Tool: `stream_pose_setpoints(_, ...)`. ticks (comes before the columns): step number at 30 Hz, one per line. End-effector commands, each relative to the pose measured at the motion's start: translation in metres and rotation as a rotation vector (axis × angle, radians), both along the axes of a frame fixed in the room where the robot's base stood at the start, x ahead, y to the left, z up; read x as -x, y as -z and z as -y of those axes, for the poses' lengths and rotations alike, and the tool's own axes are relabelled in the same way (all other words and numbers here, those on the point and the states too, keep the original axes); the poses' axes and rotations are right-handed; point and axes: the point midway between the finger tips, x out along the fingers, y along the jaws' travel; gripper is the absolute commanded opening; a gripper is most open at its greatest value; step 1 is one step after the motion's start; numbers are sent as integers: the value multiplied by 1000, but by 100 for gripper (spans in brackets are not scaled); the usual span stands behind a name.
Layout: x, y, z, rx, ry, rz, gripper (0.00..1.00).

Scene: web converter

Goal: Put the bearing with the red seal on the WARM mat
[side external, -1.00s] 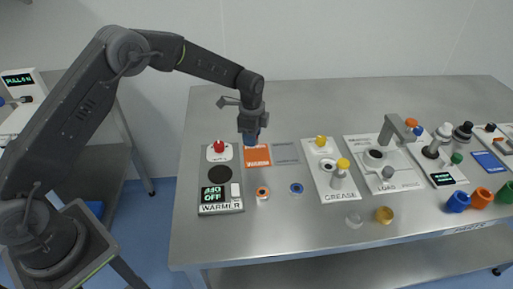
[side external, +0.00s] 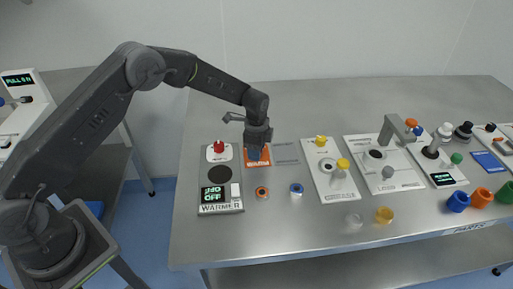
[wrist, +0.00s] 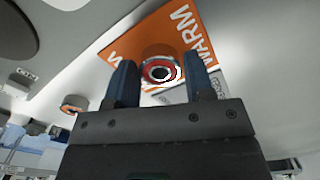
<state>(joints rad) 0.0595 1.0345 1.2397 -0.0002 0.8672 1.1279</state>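The bearing with the red seal (wrist: 161,70) is between the two blue fingers of my gripper (wrist: 160,75), and both fingers appear to touch its sides. In the side view my gripper (side external: 257,155) is low over the orange WARM mat (side external: 250,163). The mat also shows behind the bearing in the wrist view (wrist: 202,35). I cannot tell whether the bearing touches the mat. In the side view the fingers and arm hide the bearing.
A bearing with an orange seal (side external: 262,192) and one with a blue seal (side external: 297,188) stand in front of the mats. The warmer (side external: 221,205) is left of the WARM mat. A grey mat (side external: 287,153) and the grease station (side external: 333,185) are to the right.

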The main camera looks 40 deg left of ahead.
Motion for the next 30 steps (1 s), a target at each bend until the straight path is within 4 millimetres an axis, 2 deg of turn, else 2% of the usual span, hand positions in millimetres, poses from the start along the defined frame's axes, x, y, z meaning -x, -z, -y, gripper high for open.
stream_pose_setpoints(1, 0, 0, 0, 0, 0, 0, 53)
stream_pose_setpoints(5, 0, 0, 0, 0, 0, 0, 66)
stream_pose_setpoints(12, 0, -1, 0, 0, 0, 0, 66)
stream_pose_setpoints(16, -1, -10, 0, 0, 0, 3, 66)
stream_pose_setpoints(20, -1, -31, 0, 0, 0, 4, 66)
stream_pose_setpoints(30, -1, -100, 0, 0, 0, 4, 66)
